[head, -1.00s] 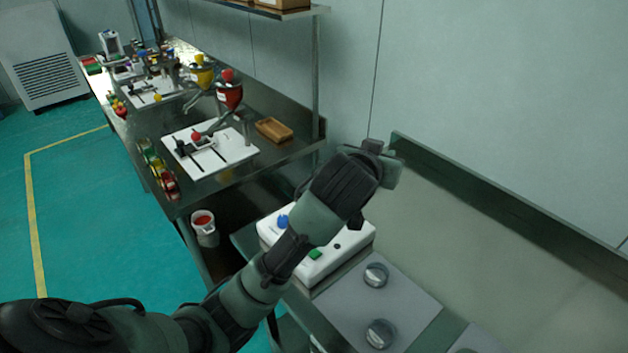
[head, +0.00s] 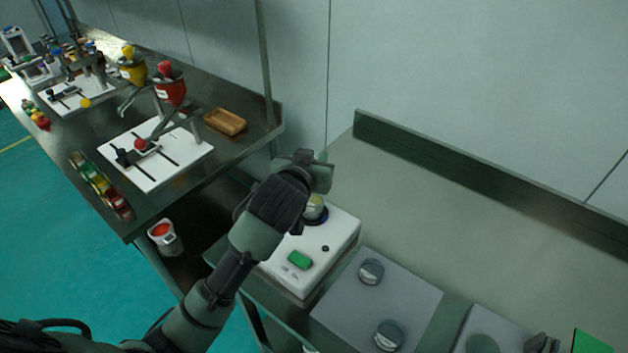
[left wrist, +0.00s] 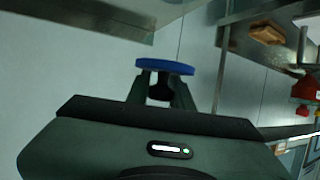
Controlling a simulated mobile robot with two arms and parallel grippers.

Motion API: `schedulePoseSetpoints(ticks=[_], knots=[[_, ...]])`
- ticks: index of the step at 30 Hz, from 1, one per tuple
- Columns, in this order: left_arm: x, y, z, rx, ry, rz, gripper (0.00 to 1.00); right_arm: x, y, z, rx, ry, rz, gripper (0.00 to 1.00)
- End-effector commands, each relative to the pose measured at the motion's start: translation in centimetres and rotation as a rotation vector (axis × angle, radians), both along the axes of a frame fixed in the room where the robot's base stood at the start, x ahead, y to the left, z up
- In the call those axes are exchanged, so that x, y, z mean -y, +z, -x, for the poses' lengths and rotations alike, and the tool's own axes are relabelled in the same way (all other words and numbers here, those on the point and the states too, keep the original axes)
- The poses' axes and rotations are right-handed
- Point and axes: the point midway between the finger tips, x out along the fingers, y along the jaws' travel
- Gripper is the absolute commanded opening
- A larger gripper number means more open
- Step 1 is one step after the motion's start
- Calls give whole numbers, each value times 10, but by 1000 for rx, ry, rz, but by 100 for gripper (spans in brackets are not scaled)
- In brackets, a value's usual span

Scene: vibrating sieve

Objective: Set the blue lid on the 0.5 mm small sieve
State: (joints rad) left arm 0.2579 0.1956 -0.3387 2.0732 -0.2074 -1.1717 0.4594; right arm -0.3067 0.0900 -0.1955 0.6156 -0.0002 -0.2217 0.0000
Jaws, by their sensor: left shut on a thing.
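My left gripper (head: 318,172) is above the back of a white box-shaped machine (head: 333,240). It is shut on the blue lid (left wrist: 165,66), which shows in the left wrist view as a flat disc across the fingertips (left wrist: 160,86). The lid is hidden in the head view. No 0.5 mm marking is readable, so I cannot tell which piece is that sieve.
Grey plates (head: 345,310) with round silver pieces (head: 371,271) lie right of the machine, which has a green button (head: 300,260). The bench behind is clear up to its raised back edge. A second bench at left holds a white board (head: 160,170) and a wooden tray (head: 226,121).

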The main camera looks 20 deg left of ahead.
Motion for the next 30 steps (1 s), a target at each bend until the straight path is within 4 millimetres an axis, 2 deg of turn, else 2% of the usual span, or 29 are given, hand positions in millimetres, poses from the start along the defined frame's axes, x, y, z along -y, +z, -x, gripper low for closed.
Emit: schedulePoseSetpoints(ticks=[1,3,8,15,28,29,30], knots=[[0,-11,1,-3,0,-3,0,-1,1,-2,4,0,-2,40],[0,-20,0,-1,0,-1,0,-4,2,-5,7,0,-5,40],[0,-33,0,0,1,0,0,-12,2,-9,14,0,-15,40],[0,-67,0,-2,1,-1,0,-17,4,-9,15,1,-22,40],[0,-75,0,2,0,0,0,-10,3,-9,14,3,-12,40],[0,-75,0,2,0,0,28,-9,3,-9,14,3,-12,40],[0,-74,0,2,0,0,39,-9,3,-9,14,3,-11,40]])
